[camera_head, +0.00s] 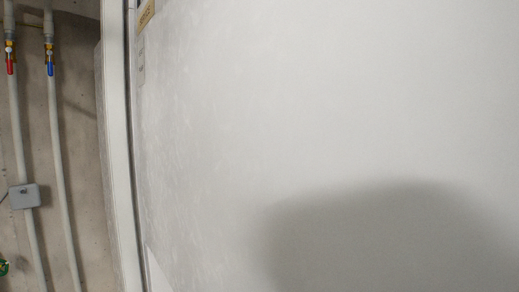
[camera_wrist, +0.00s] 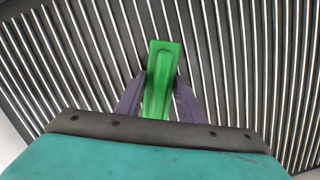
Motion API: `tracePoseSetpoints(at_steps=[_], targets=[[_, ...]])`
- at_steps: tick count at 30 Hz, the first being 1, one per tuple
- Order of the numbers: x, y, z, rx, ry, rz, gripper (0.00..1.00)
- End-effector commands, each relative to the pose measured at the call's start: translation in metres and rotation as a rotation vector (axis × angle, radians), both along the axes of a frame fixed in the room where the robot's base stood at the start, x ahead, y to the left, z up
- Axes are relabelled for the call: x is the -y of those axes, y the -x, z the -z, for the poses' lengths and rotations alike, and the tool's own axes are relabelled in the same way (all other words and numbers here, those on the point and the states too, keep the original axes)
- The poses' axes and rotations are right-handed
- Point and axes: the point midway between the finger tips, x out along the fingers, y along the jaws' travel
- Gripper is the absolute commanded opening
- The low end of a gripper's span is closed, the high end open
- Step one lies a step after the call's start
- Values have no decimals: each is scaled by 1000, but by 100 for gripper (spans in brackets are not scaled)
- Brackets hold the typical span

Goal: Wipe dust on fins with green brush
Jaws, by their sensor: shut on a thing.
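The green brush (camera_wrist: 160,75) shows in the wrist view, its green body pointing away from me toward the fins. My gripper (camera_wrist: 160,85) is shut on it, with a dark purple finger on each side. The fins (camera_wrist: 87,45) are a row of thin, light metal strips with dark gaps, filling the background of the wrist view. Any bristles are hidden, and I cannot tell whether the brush touches the fins. I cannot make out dust on the fins. The head view shows neither my gripper nor the brush.
In the head view a large pale panel (camera_head: 330,100) fills most of the picture, with a soft shadow at lower right. At left, pipes with a red valve handle (camera_head: 10,68) and a blue valve handle (camera_head: 51,69) run down a concrete wall, beside a small grey box (camera_head: 24,196).

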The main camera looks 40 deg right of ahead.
Motion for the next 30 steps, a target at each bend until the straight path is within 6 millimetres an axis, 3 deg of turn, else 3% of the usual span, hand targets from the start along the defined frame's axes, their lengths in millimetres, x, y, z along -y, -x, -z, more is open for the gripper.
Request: tracePoseSetpoints(at_steps=[6,18,30], targets=[[0,-2,-12,1,0,0,8],[0,-4,-13,4,-1,0,8],[23,-2,-12,4,0,3,8]])
